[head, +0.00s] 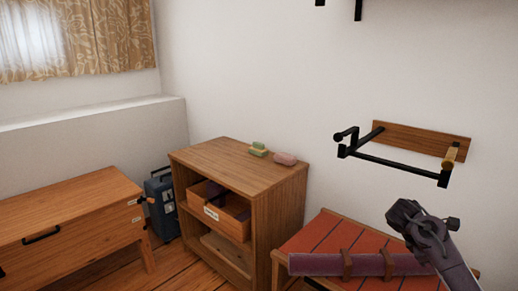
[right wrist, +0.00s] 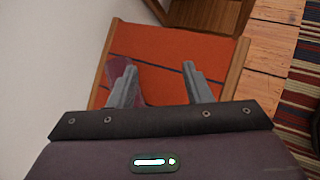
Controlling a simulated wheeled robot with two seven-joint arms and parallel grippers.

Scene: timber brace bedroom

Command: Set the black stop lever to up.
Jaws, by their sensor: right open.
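A wall rack with a wooden back board (head: 420,139) and a black bar frame (head: 395,163) is at the right of the head view. A black arm with a round knob (head: 340,136) projects at its left end, and a tan peg (head: 449,158) stands at its right end. I cannot tell for certain which part is the black stop lever. My right gripper (head: 425,222) is below the rack, apart from it. In the right wrist view, its two grey fingers (right wrist: 158,78) are spread and empty, above the red seat. My left gripper is not in view.
A red slatted seat (head: 321,241) stands below the rack, with a strapped purple roll (head: 325,264) over it. A wooden cabinet (head: 278,185) carries green and pink blocks. A wooden chest (head: 75,211) and a blue case (head: 163,205) are at left.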

